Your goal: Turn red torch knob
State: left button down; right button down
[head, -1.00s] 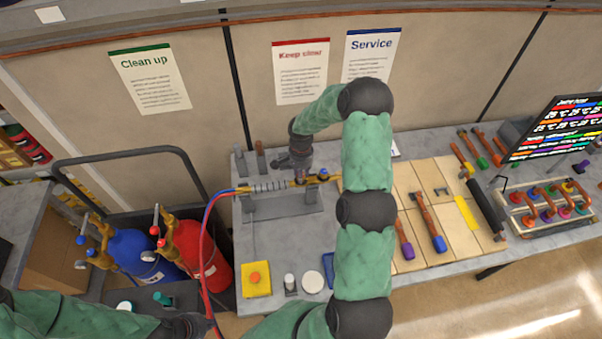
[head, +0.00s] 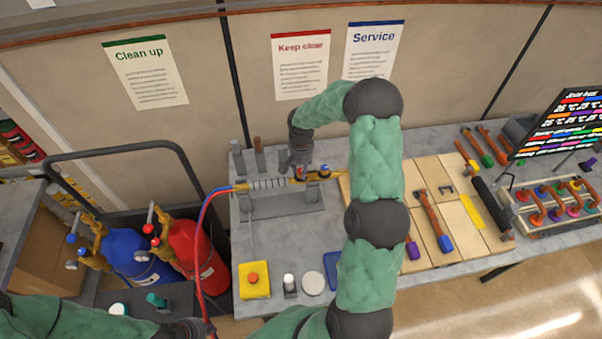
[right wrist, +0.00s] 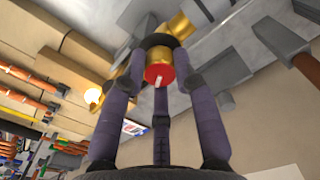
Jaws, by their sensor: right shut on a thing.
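The brass torch (head: 268,184) lies level on a grey stand on the bench, with red and blue hoses at its left end. Its red knob (head: 301,171) is at my right gripper (head: 298,166). In the right wrist view the red knob (right wrist: 159,73), with a white mark on its face, sits between the dark fingers of my right gripper (right wrist: 160,78), which are shut on it. A blue knob (head: 325,169) is just to the right on the torch. My left gripper (head: 200,328) is at the bottom edge, mostly cut off; its fingers are unclear.
Blue (head: 130,253) and red (head: 192,252) gas cylinders stand in a cart at left. A yellow pad with an orange button (head: 254,279) lies at the bench front. Pipe pieces lie on wooden boards (head: 461,225) at right. My right arm hides part of the bench.

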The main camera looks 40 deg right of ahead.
jog(key=n+b, duration=0.2)
jog(key=n, duration=0.3)
jog(key=shift+f+n, duration=0.1)
jog(key=shift+n, duration=0.2)
jog(key=n, duration=0.2)
jog(key=shift+n+b, duration=0.3)
jog(key=shift+b, duration=0.05)
jog(key=shift+a+n, duration=0.1)
jog(key=shift+n, duration=1.5)
jog(key=c, duration=0.9)
grip_release()
jog(key=shift+w, duration=0.1)
jog(key=shift+c, duration=0.2)
jog(key=shift+r, duration=0.2)
notch_tip(320, 180, up, 12)
jog(key=shift+f, duration=0.15)
